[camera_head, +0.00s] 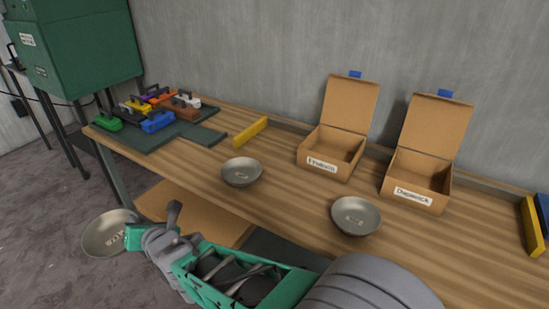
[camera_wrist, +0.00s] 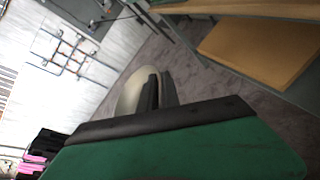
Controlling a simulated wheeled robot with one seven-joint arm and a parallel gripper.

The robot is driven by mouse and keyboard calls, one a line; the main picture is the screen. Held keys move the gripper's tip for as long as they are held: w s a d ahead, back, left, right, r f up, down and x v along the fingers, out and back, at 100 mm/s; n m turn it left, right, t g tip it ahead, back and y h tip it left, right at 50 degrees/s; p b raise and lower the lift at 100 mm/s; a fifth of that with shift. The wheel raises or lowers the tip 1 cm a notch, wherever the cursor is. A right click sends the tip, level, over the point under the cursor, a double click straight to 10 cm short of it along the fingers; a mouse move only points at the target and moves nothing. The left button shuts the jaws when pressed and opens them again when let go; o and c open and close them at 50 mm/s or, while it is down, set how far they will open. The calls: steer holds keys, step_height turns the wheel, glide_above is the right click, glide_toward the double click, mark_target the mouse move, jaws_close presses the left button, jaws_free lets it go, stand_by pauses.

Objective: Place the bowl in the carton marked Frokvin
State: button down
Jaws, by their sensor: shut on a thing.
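My gripper (camera_head: 133,233) is shut on a metal bowl (camera_head: 106,236), gripping it near its rim beyond the table's front edge, at the lower left. In the wrist view the held bowl (camera_wrist: 127,95) is tilted and partly hidden by the dark fingers (camera_wrist: 158,92). The left open carton (camera_head: 324,165) stands on the table; its small label looks like "Frokvin". Its lid is up and its inside looks empty. Two other metal bowls rest on the table, one in the middle (camera_head: 241,173) and one to the right (camera_head: 355,216).
A second open carton (camera_head: 414,186) with a different label stands right of the first. Colored blocks with handles (camera_head: 156,121) sit on a dark green mat (camera_head: 200,136) at the left. Yellow bars lie behind (camera_head: 250,131) and at far right (camera_head: 531,228). A lower shelf (camera_head: 160,203) shows under the table.

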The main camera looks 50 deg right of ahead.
steer(key=s+d+r+m+g+h+p, duration=0.1)
steer(key=s+d+r+m+g+h, duration=0.2)
steer(key=d, duration=1.1)
steer(key=s+d+r+m+g+h+p, duration=0.1)
steer(key=d+r+m+g+h+p, duration=0.35)
steer(key=d, duration=1.05)
steer(key=s+d+r+m+g+h, duration=0.2)
steer(key=s+d+m+g, duration=0.15)
steer(key=s+d, duration=0.7)
steer(key=s+d+r+m+g+h, duration=0.25)
steer(key=s+d+g, duration=0.25)
steer(key=s+d, duration=0.55)
steer(key=shift+m, duration=0.35)
steer(key=w+d+f, duration=0.1)
steer(key=d+f, duration=0.3)
steer(key=w+d+f, duration=0.1)
steer(key=d+f, duration=0.3)
steer(key=w+d+f, duration=0.1)
steer(key=d+f, duration=0.4)
steer(key=shift+w+f+b, duration=0.1)
steer(key=shift+w+b, duration=0.05)
steer(key=shift+b, duration=0.2)
steer(key=c, duration=1.6)
jaws_free()
steer(key=shift+o, duration=0.2)
